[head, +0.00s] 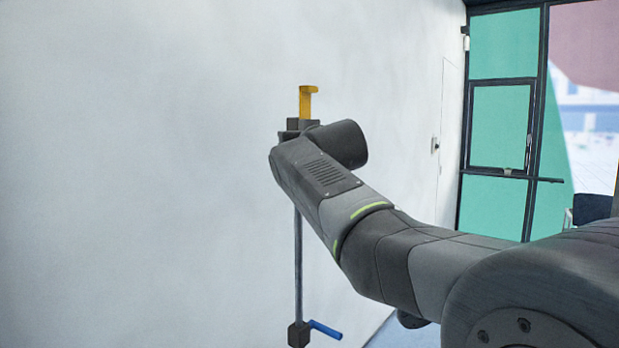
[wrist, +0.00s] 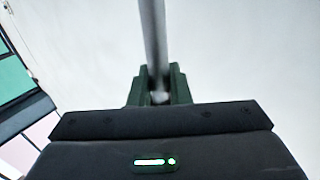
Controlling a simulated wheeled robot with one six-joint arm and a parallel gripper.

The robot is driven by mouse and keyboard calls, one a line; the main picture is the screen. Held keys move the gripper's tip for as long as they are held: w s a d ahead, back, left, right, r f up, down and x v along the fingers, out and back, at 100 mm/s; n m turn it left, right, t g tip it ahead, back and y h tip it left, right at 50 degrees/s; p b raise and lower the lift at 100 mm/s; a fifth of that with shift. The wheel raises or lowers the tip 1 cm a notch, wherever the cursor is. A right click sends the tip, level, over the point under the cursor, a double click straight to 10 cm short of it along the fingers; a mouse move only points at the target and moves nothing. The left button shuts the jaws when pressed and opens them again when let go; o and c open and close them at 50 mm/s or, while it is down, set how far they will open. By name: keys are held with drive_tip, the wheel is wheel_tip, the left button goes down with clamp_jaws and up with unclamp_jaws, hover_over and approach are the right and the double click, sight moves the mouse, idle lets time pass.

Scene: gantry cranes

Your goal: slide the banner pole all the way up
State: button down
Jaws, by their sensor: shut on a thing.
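The banner pole (head: 298,265) is a thin grey rod standing upright along the white wall. In the wrist view, my gripper (wrist: 158,88) is shut on the grey pole (wrist: 152,35), one dark finger on each side. In the head view, my arm hides the pole's upper part and most of the grip.
The white wall (head: 130,170) fills the left and is bare around the pole. A glazed green-panelled door (head: 500,125) with dark frames stands at the right. A dark chair-like thing (head: 590,209) shows at the far right edge.

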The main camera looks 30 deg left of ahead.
wheel_tip(320, 180, up, 14)
drive_tip(key=p, duration=0.9)
drive_tip(key=shift+p, duration=0.35)
drive_tip(key=c, duration=1.4)
unclamp_jaws()
drive_tip(key=shift+s+f, duration=0.1)
drive_tip(key=b+v, duration=0.4)
drive_tip(key=v, duration=0.9)
drive_tip(key=shift+s+d, duration=0.2)
drive_tip(key=shift+d, duration=0.1)
drive_tip(key=shift+w, duration=0.1)
